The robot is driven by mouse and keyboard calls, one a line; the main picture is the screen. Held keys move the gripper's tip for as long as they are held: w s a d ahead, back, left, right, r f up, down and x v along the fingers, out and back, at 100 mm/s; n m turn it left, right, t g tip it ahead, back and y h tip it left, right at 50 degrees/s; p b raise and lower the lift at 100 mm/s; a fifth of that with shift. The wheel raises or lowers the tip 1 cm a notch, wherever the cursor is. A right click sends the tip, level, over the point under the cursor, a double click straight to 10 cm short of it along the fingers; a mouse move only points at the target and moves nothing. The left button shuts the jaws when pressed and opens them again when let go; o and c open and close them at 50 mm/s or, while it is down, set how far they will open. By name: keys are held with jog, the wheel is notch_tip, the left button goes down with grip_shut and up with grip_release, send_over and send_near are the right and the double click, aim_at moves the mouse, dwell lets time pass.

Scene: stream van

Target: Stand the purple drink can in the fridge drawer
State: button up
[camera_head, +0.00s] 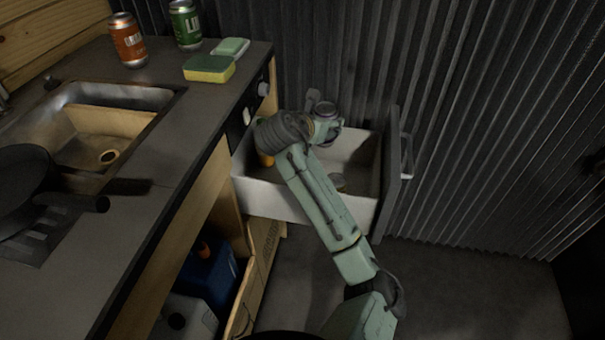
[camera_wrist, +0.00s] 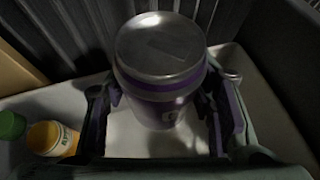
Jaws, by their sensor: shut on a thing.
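The purple drink can (camera_wrist: 160,80) fills the middle of the wrist view, upright, its silver lid toward the camera. My gripper (camera_wrist: 162,112) is shut on it, one finger on each side. In the head view the can (camera_head: 325,110) shows its top at the end of my arm, over the open fridge drawer (camera_head: 357,214). The white drawer floor (camera_wrist: 150,143) shows below and around the can in the wrist view. The can's base is hidden, so I cannot tell whether it touches the floor.
An orange can (camera_head: 128,42), a green can (camera_head: 185,24) and sponges (camera_head: 209,69) are on the counter. The corrugated wall is close behind.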

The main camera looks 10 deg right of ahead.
notch_tip(320, 180, down, 10)
dwell(0.5)
jog(key=shift+r, duration=0.1)
jog(key=shift+f, duration=0.65)
jog(key=o, duration=1.5)
jog(key=shift+c, duration=0.2)
